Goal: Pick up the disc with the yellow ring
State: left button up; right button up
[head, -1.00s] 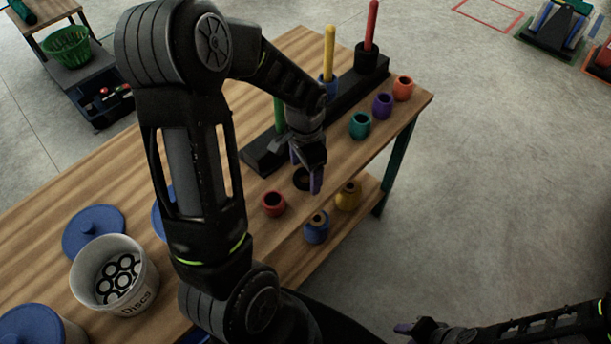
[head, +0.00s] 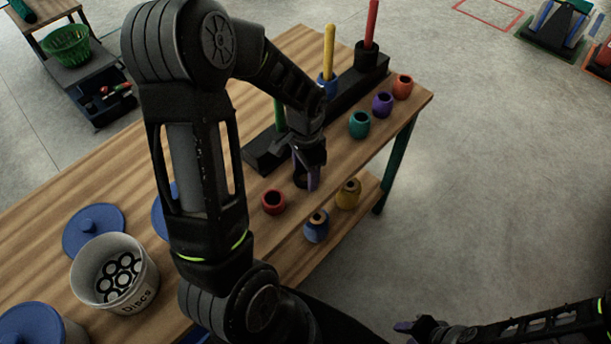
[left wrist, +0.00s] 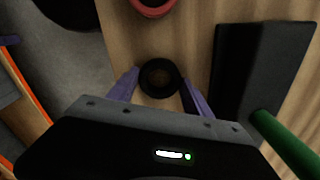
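No disc with a yellow ring can be made out. The white bucket labelled "Discs" (head: 138,299) stands on the table at lower left in the head view. It holds several dark discs (head: 121,273) with pale centres. My left gripper (head: 308,180) points down at the table's right part. In the left wrist view its purple fingers (left wrist: 161,82) stand apart on either side of a small black ring-shaped piece (left wrist: 160,93); whether they touch it I cannot tell. My right gripper (head: 404,327) is at the lower right, away from the table; its opening is unclear.
A black stand (head: 262,157) with green, yellow and red rods runs along the table's far side. Red (head: 274,202), teal (head: 359,125), purple (head: 382,105) and orange (head: 402,87) pots stand near. Blue (head: 316,230) and yellow (head: 347,199) pots sit on a lower shelf. A blue lid (head: 93,230) lies left.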

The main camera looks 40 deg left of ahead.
pick_arm(q)
jog(key=c, duration=0.9)
jog(key=shift+r, duration=0.1)
notch_tip(320, 180, up, 10)
jog(key=shift+f+b, duration=0.1)
jog(key=shift+b, duration=0.25)
